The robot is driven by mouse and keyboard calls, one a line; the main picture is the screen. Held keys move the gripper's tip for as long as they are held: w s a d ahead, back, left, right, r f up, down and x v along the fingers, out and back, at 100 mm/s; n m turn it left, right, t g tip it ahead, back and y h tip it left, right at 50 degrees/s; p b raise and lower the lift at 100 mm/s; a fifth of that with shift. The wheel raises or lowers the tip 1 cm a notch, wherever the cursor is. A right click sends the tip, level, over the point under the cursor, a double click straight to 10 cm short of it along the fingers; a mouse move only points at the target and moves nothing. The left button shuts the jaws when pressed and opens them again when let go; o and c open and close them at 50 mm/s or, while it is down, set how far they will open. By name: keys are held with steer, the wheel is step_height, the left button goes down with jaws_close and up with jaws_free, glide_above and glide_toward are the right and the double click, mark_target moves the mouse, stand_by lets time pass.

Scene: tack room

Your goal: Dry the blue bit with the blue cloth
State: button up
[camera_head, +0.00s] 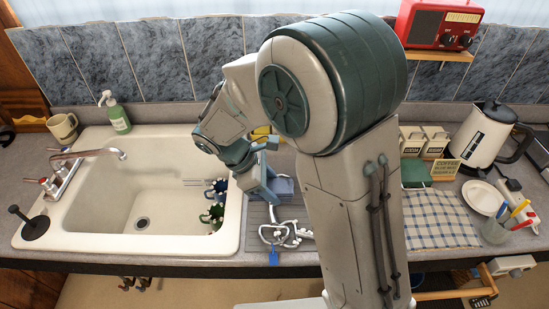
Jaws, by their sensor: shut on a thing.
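My gripper (262,188) points down over the drainboard right of the sink, partly hidden by my own arm. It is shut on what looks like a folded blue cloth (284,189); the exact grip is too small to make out. A pale metal bit (283,233) with a blue tag (274,257) lies on the drainboard just in front of the gripper. I cannot tell whether the cloth touches it. Inside the sink's right side are a dark blue piece (216,188) and a green piece (212,214), both small and unclear.
The white sink (100,238) is mostly empty, with a tap (95,153) at left. A soap bottle (116,115) and a mug (63,127) stand behind it. At right are a checked cloth (438,225), a kettle (485,135), tins, a plate (482,196) and a jar (495,232).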

steer(key=shift+r, duration=0.25)
steer(key=s+r, duration=0.5)
steer(key=s, duration=0.2)
steer(key=shift+a+r, duration=0.25)
steer(key=shift+r, duration=0.15)
stand_by(0.4)
